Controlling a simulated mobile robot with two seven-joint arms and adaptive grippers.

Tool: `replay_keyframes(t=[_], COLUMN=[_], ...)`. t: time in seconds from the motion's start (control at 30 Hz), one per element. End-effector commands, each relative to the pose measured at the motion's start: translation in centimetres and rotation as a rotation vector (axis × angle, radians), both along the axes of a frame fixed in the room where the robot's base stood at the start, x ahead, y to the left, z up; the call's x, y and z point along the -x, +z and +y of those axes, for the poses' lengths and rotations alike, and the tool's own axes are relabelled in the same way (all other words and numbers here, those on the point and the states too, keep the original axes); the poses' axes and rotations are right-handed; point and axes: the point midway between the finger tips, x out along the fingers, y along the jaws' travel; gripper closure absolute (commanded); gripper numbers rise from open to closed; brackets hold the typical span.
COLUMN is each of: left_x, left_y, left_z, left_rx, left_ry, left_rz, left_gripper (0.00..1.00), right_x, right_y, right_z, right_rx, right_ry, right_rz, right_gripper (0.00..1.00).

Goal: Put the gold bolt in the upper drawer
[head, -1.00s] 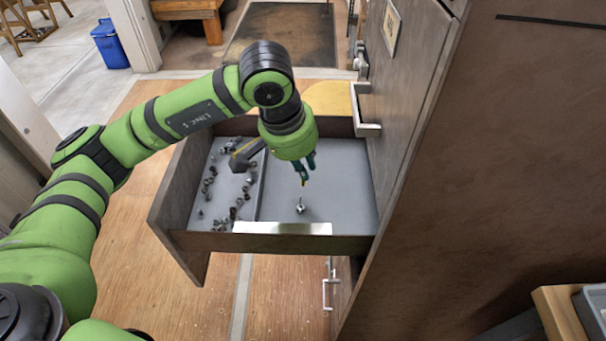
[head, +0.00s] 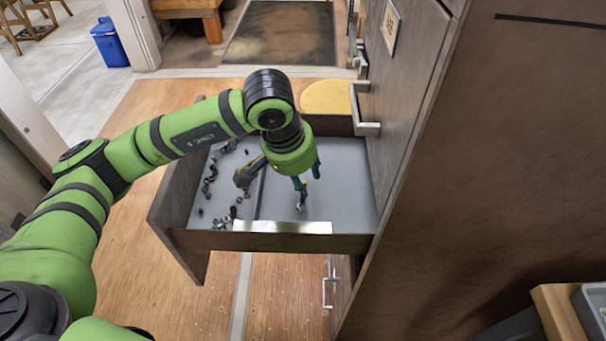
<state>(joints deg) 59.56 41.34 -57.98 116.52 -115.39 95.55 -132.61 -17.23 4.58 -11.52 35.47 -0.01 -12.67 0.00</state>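My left gripper (head: 308,183) reaches down into the open dark drawer (head: 200,241), above the right compartment's grey floor. Its two teal fingers stand apart, so it looks open. A small metallic piece (head: 300,208) shows right at the lower fingertip, against the drawer floor. It looks silvery, and I cannot tell whether the finger touches it. I cannot make out a clearly gold bolt; the fingers may hide it. My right gripper is out of view.
The drawer's left compartment holds several small dark nuts or bolts and a hammer-like tool (head: 245,175) by the divider. A cabinet face with a handle (head: 366,110) rises on the right. A lower handle (head: 328,285) shows beneath. A yellow round seat (head: 325,97) stands behind.

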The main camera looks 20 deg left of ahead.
Motion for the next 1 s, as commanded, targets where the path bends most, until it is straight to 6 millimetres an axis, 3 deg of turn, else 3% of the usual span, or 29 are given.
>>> replay_keyframes(t=[0.23,0.7,1.0], left_x=[0.0,2.3,2.9], left_y=[0.8,9.8,11.8], left_z=[0.1,1.4,1.7], left_rx=[0.001,0.001,-0.001], left_ry=[0.0,-0.001,-0.001], left_rz=[-0.003,-0.004,0.001], left_gripper=[0.63,0.63,0.63], right_x=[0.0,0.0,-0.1], right_y=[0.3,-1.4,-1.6], right_z=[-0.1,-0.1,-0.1], right_rx=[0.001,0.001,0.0], right_ry=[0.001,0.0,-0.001], right_rz=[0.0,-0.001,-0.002], right_gripper=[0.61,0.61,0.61])
